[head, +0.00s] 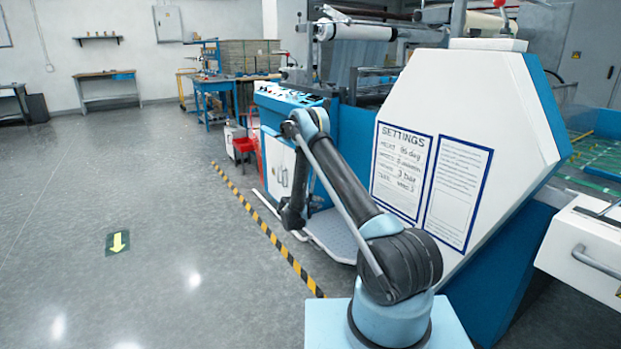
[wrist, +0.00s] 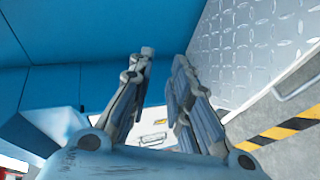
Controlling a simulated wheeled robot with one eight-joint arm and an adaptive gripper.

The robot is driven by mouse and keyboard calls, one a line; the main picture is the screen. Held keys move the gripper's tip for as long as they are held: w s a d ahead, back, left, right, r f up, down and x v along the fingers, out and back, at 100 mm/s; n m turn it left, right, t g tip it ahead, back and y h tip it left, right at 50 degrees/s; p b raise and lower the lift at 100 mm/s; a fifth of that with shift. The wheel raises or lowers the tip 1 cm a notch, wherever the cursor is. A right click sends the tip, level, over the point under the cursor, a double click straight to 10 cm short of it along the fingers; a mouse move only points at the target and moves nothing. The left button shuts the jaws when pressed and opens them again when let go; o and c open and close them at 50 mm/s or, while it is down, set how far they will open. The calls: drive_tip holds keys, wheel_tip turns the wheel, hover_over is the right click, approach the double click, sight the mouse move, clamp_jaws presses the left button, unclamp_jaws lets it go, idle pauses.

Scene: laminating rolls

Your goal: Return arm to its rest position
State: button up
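My arm rises from its light blue base at the lower middle of the head view, bends at a high elbow and hangs down at its far end. My gripper (head: 292,219) points down there, in front of the white cabinet doors of the laminating machine (head: 279,168). It is small and dark in that view. In the wrist view the two grey fingers of my gripper (wrist: 164,56) stand apart with nothing between them. No object is held.
A sloped white housing with a settings sheet (head: 402,170) stands close to the right of my arm. A metal step plate (head: 335,235) lies beside the machine. Black-and-yellow floor tape (head: 262,225) runs left of my arm. The grey floor (head: 60,230) further left is clear.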

drive_tip(key=s+d+r+m+g+y, duration=0.1)
drive_tip(key=s+d+r, duration=0.25)
drive_tip(key=r, duration=0.55)
drive_tip(key=s+d+r+m+g, duration=0.15)
drive_tip(key=d+r, duration=0.25)
drive_tip(key=r, duration=0.5)
drive_tip(key=s+d+r+m+g+y, duration=0.1)
drive_tip(key=s+d+r+g, duration=0.1)
drive_tip(key=s+d+r, duration=0.5)
drive_tip(key=s+d+r+m+g+y, duration=0.1)
drive_tip(key=s+r, duration=0.4)
drive_tip(key=s, duration=0.5)
drive_tip(key=s+d+r+m+g+y, duration=0.1)
drive_tip(key=s+r, duration=0.1)
drive_tip(key=s, duration=0.9)
drive_tip(key=s+d+r+m+g+y, duration=0.1)
drive_tip(key=s+y, duration=0.1)
drive_tip(key=s, duration=0.9)
drive_tip(key=s+a+f+m+y, duration=0.1)
drive_tip(key=s+f, duration=0.2)
drive_tip(key=s, duration=0.7)
drive_tip(key=s+a+f+m+g+y, duration=0.1)
drive_tip(key=s+f, duration=0.3)
drive_tip(key=s, duration=0.6)
drive_tip(key=shift+s+a+y, duration=0.25)
drive_tip(key=shift+a+y, duration=0.15)
drive_tip(key=shift+a, duration=0.05)
drive_tip(key=shift+g, duration=0.25)
